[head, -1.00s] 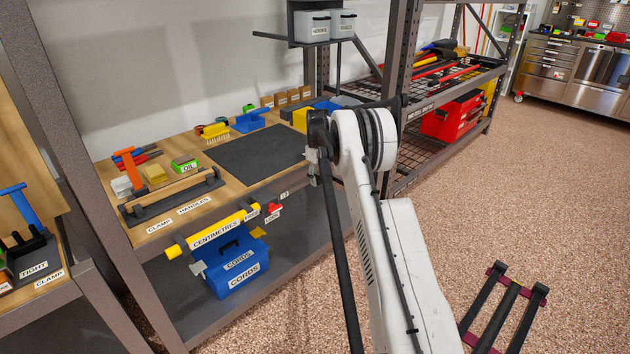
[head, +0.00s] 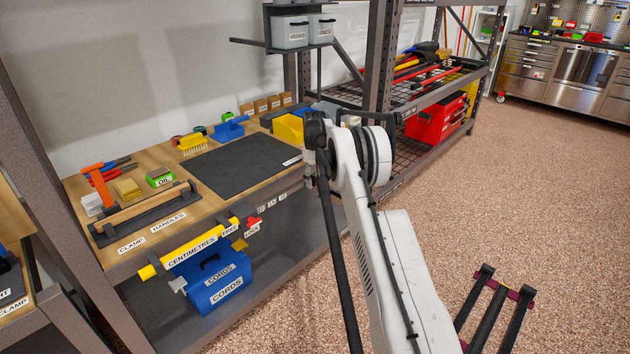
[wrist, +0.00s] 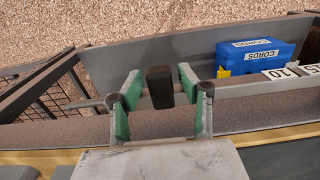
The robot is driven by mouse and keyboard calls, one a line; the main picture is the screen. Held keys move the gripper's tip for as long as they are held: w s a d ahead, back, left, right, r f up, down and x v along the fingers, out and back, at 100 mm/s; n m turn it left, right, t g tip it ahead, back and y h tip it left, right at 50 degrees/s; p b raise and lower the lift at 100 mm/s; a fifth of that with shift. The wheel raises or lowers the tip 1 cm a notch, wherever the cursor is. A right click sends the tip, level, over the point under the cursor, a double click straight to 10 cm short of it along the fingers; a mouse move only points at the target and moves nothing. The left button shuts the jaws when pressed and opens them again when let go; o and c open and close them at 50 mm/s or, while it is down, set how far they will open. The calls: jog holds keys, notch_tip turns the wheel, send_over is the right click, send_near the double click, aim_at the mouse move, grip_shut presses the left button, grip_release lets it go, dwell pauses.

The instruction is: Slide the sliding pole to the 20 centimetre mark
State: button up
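The yellow sleeve labelled CENTIMETRES (head: 185,250) runs along the bench's front edge in the head view. The sliding pole extends from its right end toward my arm, with several white number labels (head: 272,203). In the wrist view the grey pole (wrist: 235,91) carries labels 10 and 15, and a dark block (wrist: 160,87) stands at its end. My gripper (wrist: 160,82) is around this block, one green-padded finger on each side, with narrow gaps showing. My arm hides the gripper's hold in the head view. The red lock piece (head: 253,222) is at the sleeve's right end.
A blue CORDS box (head: 215,280) is below the sleeve; it also shows in the wrist view (wrist: 257,56). A black mat (head: 235,165) lies on the bench. A clamp-handle rack (head: 145,215) is at left. A metal rack with a red toolbox (head: 435,117) stands at right.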

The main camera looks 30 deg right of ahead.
jog(key=shift+o, duration=0.2)
notch_tip(320, 180, up, 12)
dwell(0.6)
jog(key=shift+r, duration=0.1)
dwell(0.3)
